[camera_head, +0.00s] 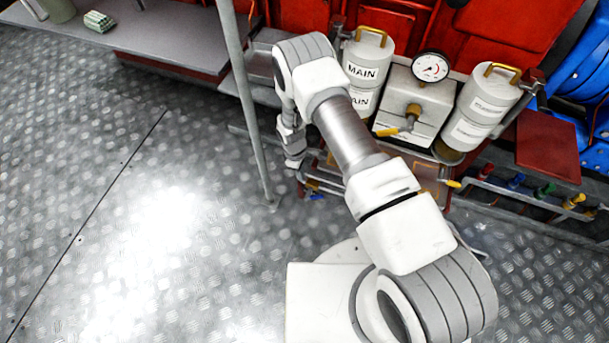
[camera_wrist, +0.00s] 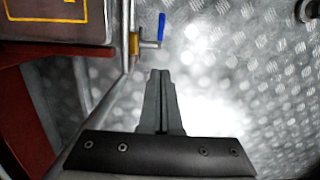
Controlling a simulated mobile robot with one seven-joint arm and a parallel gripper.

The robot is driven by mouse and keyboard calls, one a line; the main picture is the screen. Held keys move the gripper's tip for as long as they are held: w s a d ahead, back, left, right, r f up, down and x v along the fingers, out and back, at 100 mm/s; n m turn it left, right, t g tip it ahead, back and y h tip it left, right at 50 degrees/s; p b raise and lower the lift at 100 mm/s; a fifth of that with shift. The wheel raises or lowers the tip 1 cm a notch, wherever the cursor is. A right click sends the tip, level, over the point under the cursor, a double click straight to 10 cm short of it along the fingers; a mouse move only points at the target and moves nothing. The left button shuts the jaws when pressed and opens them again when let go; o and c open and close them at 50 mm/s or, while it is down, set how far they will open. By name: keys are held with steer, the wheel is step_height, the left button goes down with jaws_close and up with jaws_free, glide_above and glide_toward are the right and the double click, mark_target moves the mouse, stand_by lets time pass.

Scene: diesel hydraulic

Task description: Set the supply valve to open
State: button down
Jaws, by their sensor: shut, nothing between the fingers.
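A valve with a blue lever handle (camera_wrist: 161,27) sits on a pipe by a brass fitting in the wrist view; a small blue part (camera_head: 317,197) shows low beside my arm in the head view. My gripper (camera_wrist: 161,73) is shut and empty, its fingertips apart from the blue handle and below it in the picture. In the head view my gripper (camera_head: 294,162) hangs down left of the cylinders. A yellow-handled valve (camera_head: 395,130) is on the grey box. No readable label tells which valve is the supply valve.
Two labelled cylinders, one marked MAIN (camera_head: 362,72), flank the grey box with a gauge (camera_head: 430,67). Several coloured valve handles, one green (camera_head: 545,190), line the right rail. A grey post (camera_head: 243,105) stands left of my gripper. The metal floor (camera_head: 130,210) at left is clear.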

steer(key=b, duration=0.3)
glide_above(313, 196)
steer(key=w+a, duration=0.1)
steer(key=a, duration=0.2)
step_height(313, 196, down, 8)
steer(key=shift+s+d+f, duration=0.3)
steer(key=shift+d+f, duration=0.4)
steer(key=shift+d, duration=0.05)
steer(key=shift+s+d+f, duration=0.2)
steer(key=shift+d+f, duration=0.2)
steer(key=shift+d, duration=0.15)
